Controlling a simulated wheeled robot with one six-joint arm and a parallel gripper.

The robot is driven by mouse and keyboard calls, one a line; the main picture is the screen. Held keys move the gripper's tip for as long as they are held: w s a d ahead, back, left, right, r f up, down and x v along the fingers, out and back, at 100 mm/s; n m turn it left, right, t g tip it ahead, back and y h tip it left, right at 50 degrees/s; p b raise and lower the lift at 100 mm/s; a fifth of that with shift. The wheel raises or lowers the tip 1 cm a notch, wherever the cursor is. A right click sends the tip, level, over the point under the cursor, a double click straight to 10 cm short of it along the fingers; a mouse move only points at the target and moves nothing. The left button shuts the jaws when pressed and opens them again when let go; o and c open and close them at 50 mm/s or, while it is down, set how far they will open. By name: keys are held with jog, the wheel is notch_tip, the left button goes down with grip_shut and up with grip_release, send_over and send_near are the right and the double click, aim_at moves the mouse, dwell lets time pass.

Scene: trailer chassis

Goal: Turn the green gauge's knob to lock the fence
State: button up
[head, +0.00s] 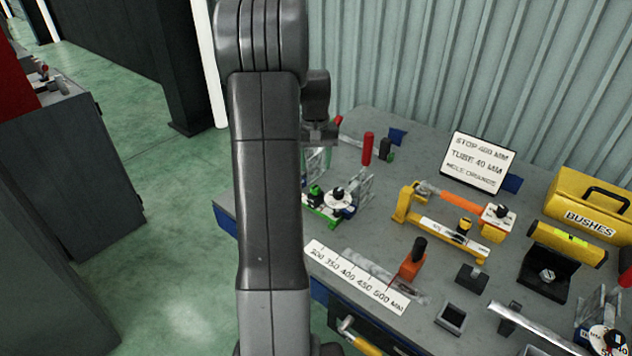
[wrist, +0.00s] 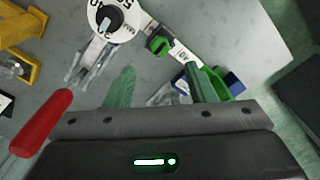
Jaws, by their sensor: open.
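The green gauge (head: 322,212) stands near the left end of the bench, partly hidden behind my arm in the head view. It has a green base, a white dial (head: 338,200) with a dark knob, and a small green knob (head: 315,190). In the wrist view the dial (wrist: 112,20) is at the top left and the green knob (wrist: 160,43) lies beyond the fingertips, left of the green end piece (wrist: 216,84). My gripper (wrist: 160,80) is open, with nothing between its two green fingers. It appears apart from the green knob.
A red cylinder (head: 368,148) stands behind the gauge; it also shows in the wrist view (wrist: 40,122). A yellow gauge (head: 440,222), an orange-based block (head: 412,264), a ruler plate (head: 355,277) and a sign (head: 478,162) are to the right.

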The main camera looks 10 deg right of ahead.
aim_at(315, 186)
notch_tip(315, 186, down, 8)
jog(key=shift+f+p, duration=0.25)
jog(key=shift+p, duration=0.05)
jog(key=c, duration=1)
